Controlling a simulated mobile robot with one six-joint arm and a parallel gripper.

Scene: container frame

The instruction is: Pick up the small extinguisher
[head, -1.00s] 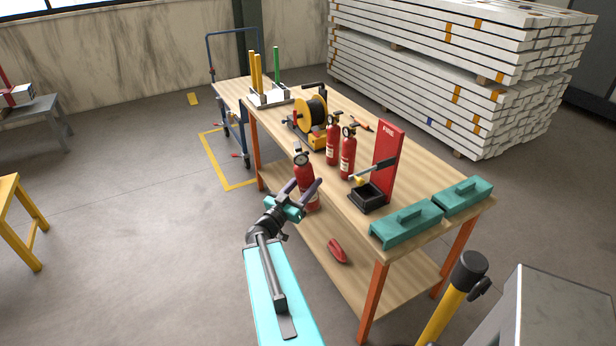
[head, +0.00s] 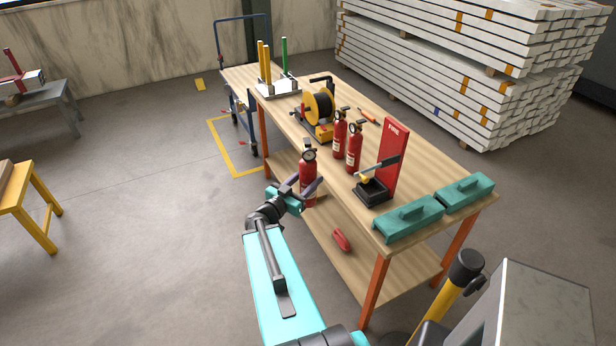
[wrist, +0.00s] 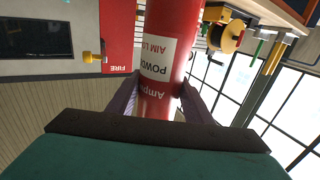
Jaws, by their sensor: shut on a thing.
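A small red extinguisher (head: 308,169) with a black top and gauge is held upright in my gripper (head: 306,187), beside the near long edge of the workbench. In the wrist view my gripper's two fingers (wrist: 168,96) are shut on either side of the same red extinguisher (wrist: 172,40), just below its white label. Two similar red extinguishers, a left one (head: 339,136) and a right one (head: 354,150), stand on the bench top. A red FIRE stand (head: 393,152) with a black tray base is to their right; it also shows in the wrist view (wrist: 117,40).
The wooden workbench (head: 437,182) has a lower shelf with a red object (head: 341,240). Two teal boxes (head: 408,219) (head: 466,189) sit at its right end. A yellow reel (head: 318,108) stands behind the extinguishers. The floor left of the bench is open.

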